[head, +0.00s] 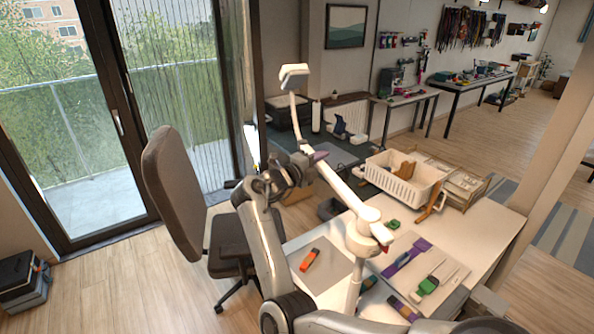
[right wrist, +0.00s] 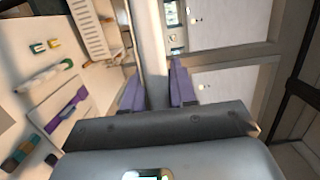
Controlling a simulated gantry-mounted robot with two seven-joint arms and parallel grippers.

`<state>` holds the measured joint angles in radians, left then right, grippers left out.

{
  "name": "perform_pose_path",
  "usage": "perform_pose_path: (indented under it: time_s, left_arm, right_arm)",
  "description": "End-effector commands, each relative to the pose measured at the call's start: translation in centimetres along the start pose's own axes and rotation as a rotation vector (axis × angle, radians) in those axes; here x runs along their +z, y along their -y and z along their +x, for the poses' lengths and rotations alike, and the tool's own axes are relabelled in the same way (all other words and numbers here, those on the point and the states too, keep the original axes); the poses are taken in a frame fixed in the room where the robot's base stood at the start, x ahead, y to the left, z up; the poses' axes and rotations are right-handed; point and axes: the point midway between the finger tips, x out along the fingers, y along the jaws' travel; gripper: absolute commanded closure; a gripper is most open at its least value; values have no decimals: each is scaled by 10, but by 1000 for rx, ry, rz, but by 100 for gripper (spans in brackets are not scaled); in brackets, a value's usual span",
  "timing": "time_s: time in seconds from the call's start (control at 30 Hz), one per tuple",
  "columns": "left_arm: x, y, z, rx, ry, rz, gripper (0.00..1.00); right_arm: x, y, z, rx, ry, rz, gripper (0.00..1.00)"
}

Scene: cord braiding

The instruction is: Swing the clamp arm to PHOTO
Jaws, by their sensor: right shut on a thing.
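The white jointed clamp arm (head: 340,188) rises from the worktable and slants up and left to a flat head (head: 294,76). My right gripper (head: 314,158) is at the arm's middle joint, left of the table. In the right wrist view its two purple fingers (right wrist: 156,92) stand on either side of a pale bar of the clamp arm (right wrist: 150,40), closed on it. The arm's lower joint (head: 364,232) has a red part beside it. No PHOTO marking can be read. My left gripper does not show.
The white worktable (head: 480,235) carries a white basket (head: 405,180), an orange-and-black tool (head: 309,260), a green-handled tool (head: 428,287) and purple pieces (head: 405,257). An office chair (head: 180,195) stands close to my right arm. Glass doors (head: 100,110) lie beyond it.

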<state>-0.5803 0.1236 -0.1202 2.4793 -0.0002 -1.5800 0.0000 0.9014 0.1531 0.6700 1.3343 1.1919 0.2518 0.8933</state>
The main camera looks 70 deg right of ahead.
Motion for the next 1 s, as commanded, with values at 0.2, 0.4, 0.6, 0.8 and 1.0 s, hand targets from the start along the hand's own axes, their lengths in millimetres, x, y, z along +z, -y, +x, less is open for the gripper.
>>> perform_pose_path:
  time_s: [0.2,0.4,0.6,0.8,1.0]
  left_arm:
    - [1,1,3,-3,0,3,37]
    - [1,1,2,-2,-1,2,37]
    - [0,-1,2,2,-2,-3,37]
    - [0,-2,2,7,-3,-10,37]
    - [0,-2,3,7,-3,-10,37]
  right_arm:
    - [-6,-3,9,4,-21,-4,100]
    - [-6,-2,9,4,-21,-4,100]
    - [-6,-2,9,3,-21,-4,56]
    - [-6,-1,9,1,-22,-2,53]
    - [-6,-1,4,0,-21,0,53]
